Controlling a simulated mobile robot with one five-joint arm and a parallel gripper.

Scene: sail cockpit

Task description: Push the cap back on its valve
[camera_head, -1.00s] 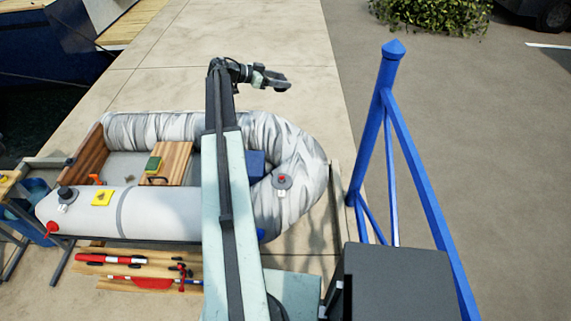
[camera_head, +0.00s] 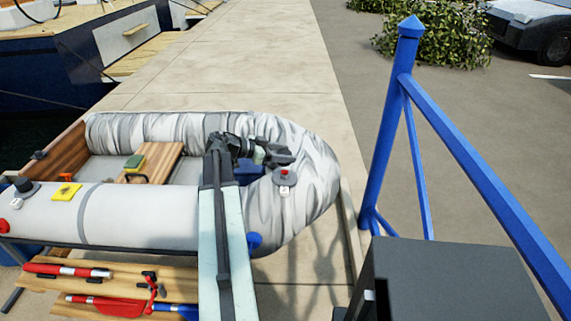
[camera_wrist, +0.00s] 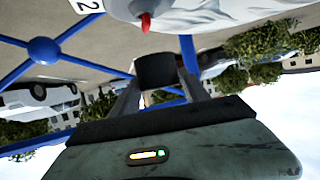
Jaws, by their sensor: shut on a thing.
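My gripper (camera_head: 285,157) is over the right end of the grey-white inflatable boat (camera_head: 150,215), just above and behind a valve in the head view. In the wrist view my gripper (camera_wrist: 155,82) is shut on a dark round cap (camera_wrist: 155,68). The valve is a grey disc with a red centre (camera_head: 285,174) on the boat's tube, with a small white tag below it. In the upside-down wrist view its red stem (camera_wrist: 146,21) stands close to the cap but apart from it. The cap is hard to make out in the head view.
A blue post frame (camera_head: 385,130) stands right of the boat. A wooden board with red and blue gear (camera_head: 110,285) lies in front. Open pavement lies behind.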

